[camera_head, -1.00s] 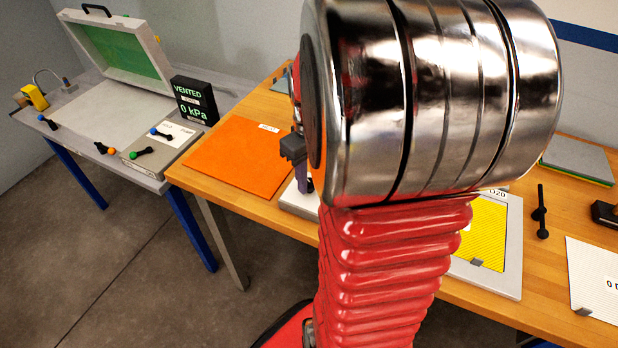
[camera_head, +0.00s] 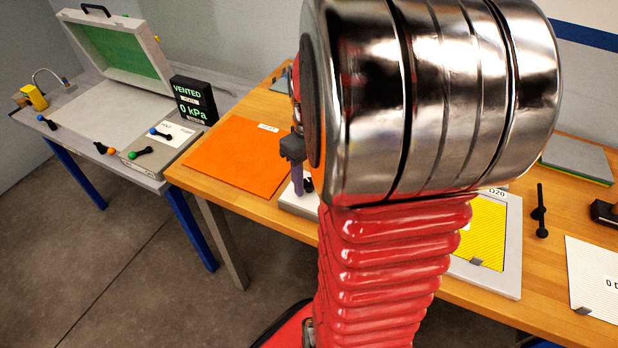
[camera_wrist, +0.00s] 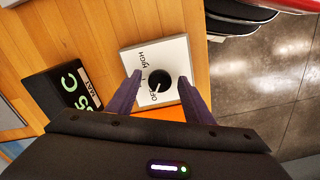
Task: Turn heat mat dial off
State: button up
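The black round dial (camera_wrist: 159,82) sits on a white control box (camera_wrist: 178,57) marked HIGH and OFF. It has a small white pointer line, whose exact setting I cannot make out. In the wrist view, my gripper (camera_wrist: 160,88) is open, with one purple finger on each side of the dial. I see gaps between fingers and dial; their height above it is unclear. In the head view, a purple finger of my gripper (camera_head: 298,178) points down by the box (camera_head: 292,201), mostly hidden by my arm. The orange heat mat (camera_head: 236,156) lies on the wooden table.
A black display (camera_wrist: 73,91) labelled MAT, apparently reading 55 C, stands beside the box. A framed yellow panel (camera_head: 484,232) lies right of my arm. A vacuum chamber with its lid (camera_head: 115,50) raised and a VENTED display (camera_head: 193,100) stand on the left bench.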

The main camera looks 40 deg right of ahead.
aim_at(306, 184)
jog(key=shift+r, duration=0.15)
notch_tip(306, 184, up, 13)
jog(key=shift+r, duration=0.2)
dwell(0.6)
dwell(0.5)
jog(key=s+a+f+t, duration=0.1)
jog(key=s+a+t, duration=0.1)
jog(key=a, duration=1)
jog(key=s+a+t, duration=0.1)
jog(key=a+t, duration=0.2)
jog(key=a, duration=0.9)
jog(key=shift+s+f+t, duration=0.3)
jog(key=shift+s+f, duration=0.1)
jog(key=shift+d, duration=0.1)
